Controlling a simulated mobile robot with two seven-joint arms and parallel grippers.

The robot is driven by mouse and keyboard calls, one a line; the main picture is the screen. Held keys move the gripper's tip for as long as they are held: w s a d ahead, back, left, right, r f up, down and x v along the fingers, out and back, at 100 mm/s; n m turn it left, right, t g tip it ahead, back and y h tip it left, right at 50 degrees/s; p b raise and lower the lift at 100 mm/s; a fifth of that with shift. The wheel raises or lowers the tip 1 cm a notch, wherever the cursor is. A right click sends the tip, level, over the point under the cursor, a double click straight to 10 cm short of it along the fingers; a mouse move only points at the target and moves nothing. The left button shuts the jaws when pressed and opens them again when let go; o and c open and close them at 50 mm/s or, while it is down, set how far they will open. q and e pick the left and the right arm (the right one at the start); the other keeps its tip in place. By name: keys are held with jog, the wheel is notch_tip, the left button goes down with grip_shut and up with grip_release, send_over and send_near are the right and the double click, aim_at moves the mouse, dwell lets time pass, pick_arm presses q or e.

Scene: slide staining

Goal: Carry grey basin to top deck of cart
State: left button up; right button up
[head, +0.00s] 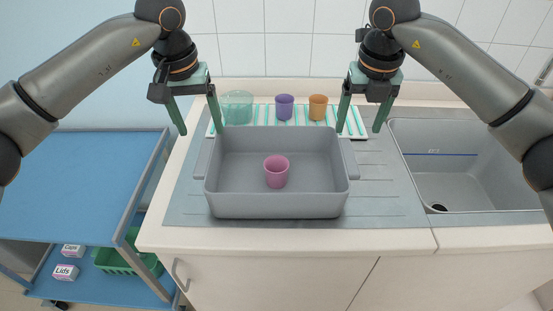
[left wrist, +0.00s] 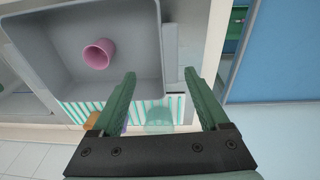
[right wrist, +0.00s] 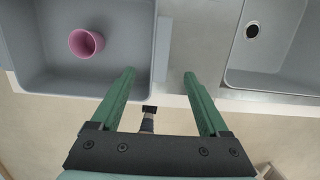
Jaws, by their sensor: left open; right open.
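The grey basin (head: 275,205) sits on the drainboard, with a pink cup (head: 277,171) standing inside it. It has a handle on its left side (head: 204,158) and one on its right side (head: 350,158). My left gripper (head: 198,128) is open and empty above and behind the left handle. My right gripper (head: 360,128) is open and empty above and behind the right handle. In the left wrist view the left handle (left wrist: 193,88) lies just beyond the fingers. The cart's blue top deck (head: 80,180) is at the left and its visible part is bare.
A striped mat (head: 262,113) behind the basin holds a clear green beaker (head: 237,107), a purple cup (head: 284,106) and an orange cup (head: 318,107). A sink (head: 470,175) is at the right. The cart's lower deck holds a green crate (head: 118,262) and boxes (head: 66,272).

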aim_at(205, 155)
pick_arm(q)
jog(key=shift+w+a+r+y, duration=0.25)
jog(key=shift+a+r+y, duration=0.05)
jog(key=shift+a+r, duration=0.35)
pick_arm(e)
jog(key=shift+w+r, duration=0.1)
pick_arm(q)
jog(key=shift+f, duration=0.1)
jog(key=f, duration=0.4)
jog(key=w+f, duration=0.1)
jog(key=f, duration=0.3)
jog(key=w+f, duration=0.1)
jog(key=f, duration=0.3)
jog(key=shift+f, duration=0.2)
pick_arm(e)
jog(key=f, duration=0.4)
jog(key=w+f, duration=0.1)
jog(key=f, duration=0.3)
jog(key=w+f, duration=0.1)
jog(key=f, duration=0.3)
jog(key=shift+f, duration=0.25)
pick_arm(q)
jog(key=shift+d, duration=0.1)
grip_shut()
pick_arm(e)
grip_shut()
pick_arm(q)
jog(key=shift+r, duration=0.1)
pick_arm(e)
jog(key=shift+r, duration=0.1)
